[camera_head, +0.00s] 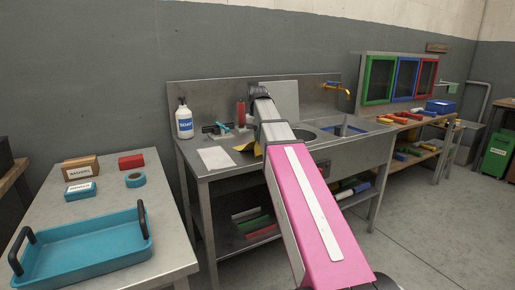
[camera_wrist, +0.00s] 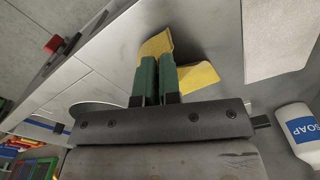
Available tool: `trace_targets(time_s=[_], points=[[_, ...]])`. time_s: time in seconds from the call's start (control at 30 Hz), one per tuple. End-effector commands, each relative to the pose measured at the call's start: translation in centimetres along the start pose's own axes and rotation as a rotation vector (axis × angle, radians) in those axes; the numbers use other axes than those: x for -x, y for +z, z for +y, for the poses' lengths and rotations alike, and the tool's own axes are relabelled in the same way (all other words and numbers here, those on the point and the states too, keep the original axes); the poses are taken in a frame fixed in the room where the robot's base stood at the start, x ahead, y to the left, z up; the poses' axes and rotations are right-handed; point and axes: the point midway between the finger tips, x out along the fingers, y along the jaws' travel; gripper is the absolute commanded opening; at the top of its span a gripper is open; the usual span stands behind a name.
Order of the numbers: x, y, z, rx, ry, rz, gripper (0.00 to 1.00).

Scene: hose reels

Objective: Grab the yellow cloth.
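The yellow cloth (camera_wrist: 199,76) shows in the wrist view at the tips and right side of my gripper (camera_wrist: 157,62). The green fingers are close together, with a fold of the cloth rising at their tips, and they look shut on it. Part of the cloth is hidden behind the fingers. In the head view the cloth (camera_head: 243,147) is a small yellow patch at the steel counter, left of the sink bowl. My pink arm reaches over the counter and hides most of the gripper there.
A soap bottle (camera_head: 184,120) stands at the counter's back left, with a pale sheet (camera_head: 215,158) in front of it. A side table with a blue tray (camera_head: 88,248) stands at left.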

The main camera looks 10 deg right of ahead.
Motion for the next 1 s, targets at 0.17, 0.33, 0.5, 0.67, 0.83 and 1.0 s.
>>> trace_targets(time_s=[0.17, 0.33, 0.5, 0.67, 0.83, 1.0], points=[[2.8, -0.1, 0.0, 0.000, 0.000, 0.002, 0.00], [3.6, 0.0, 0.0, 0.000, 0.000, 0.000, 0.00], [3.6, 0.0, 0.0, 0.000, 0.000, 0.000, 0.00], [4.7, -0.1, 0.0, 0.000, 0.000, 0.002, 0.00], [8.4, -0.2, 0.0, 0.000, 0.000, 0.003, 0.00], [11.6, -0.1, 0.0, 0.001, -0.001, -0.002, 0.00]])
